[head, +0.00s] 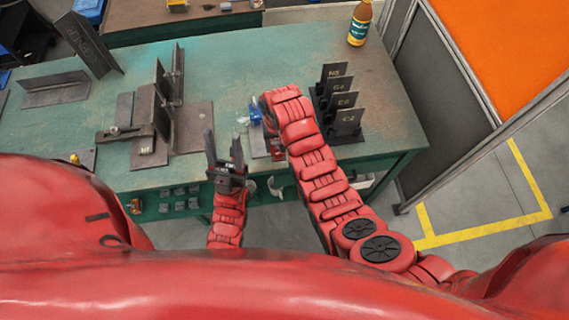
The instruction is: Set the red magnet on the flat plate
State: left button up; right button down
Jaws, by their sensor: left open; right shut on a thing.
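A red piece, which looks like the red magnet (278,152), shows just left of my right forearm, low over the bench's front part. A small dark flat plate (258,145) lies beside it; I cannot tell whether the two touch. My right gripper (272,138) is mostly hidden under its own wrist, pointing down, and appears shut on the red magnet. My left gripper (223,140) is open and empty, fingers pointing up in the picture, near the bench's front edge, left of the plate.
A blue and clear item (255,112) stands beside my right wrist. A rack of dark marked plates (335,100) is right of my arm. A steel fixture with upright plates (165,110) stands left. A bottle (360,22) stands at the back right. The bench's middle back is clear.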

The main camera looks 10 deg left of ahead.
jog(key=w+a, duration=0.1)
jog(key=w+a+r+b, duration=0.1)
jog(key=w, duration=0.1)
jog(key=w+r, duration=0.1)
jog(key=shift+w+a+r, duration=0.2)
jog(key=shift+a, duration=0.2)
jog(key=shift+f, duration=0.1)
jog(key=shift+f+b, duration=1.15)
jog(key=shift+f, duration=0.8)
jog(key=shift+f+b, duration=0.9)
jog(key=shift+f, duration=0.15)
jog(key=shift+f, duration=0.3)
jog(key=shift+c, duration=0.6)
grip_release()
jog(key=shift+r, duration=0.1)
